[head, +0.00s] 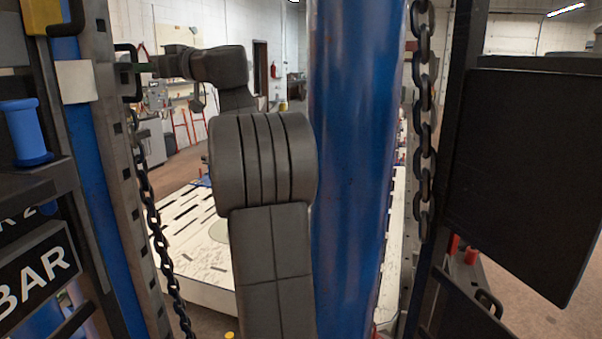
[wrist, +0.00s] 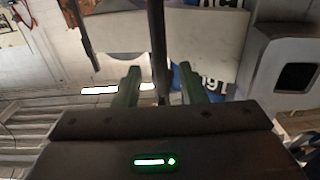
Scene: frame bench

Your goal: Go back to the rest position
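My gripper (head: 136,66) is at the upper left in the head view, at the end of my dark grey arm, beside a perforated post. It is at a black bar handle (head: 127,46) fixed to that post. In the wrist view the two green fingers of my gripper (wrist: 159,72) stand apart, with the dark upright bar (wrist: 157,35) between them. A gap shows on each side of the bar, so the fingers are not closed on it. The fingertips are small and partly hidden in the head view.
A thick blue column (head: 355,150) stands right of my arm. Chains hang at the left (head: 152,215) and right (head: 424,130). A black panel (head: 525,180) fills the right side. A blue spool (head: 25,135) and BAR sign (head: 38,272) are at left. A pale slotted table (head: 205,285) lies behind.

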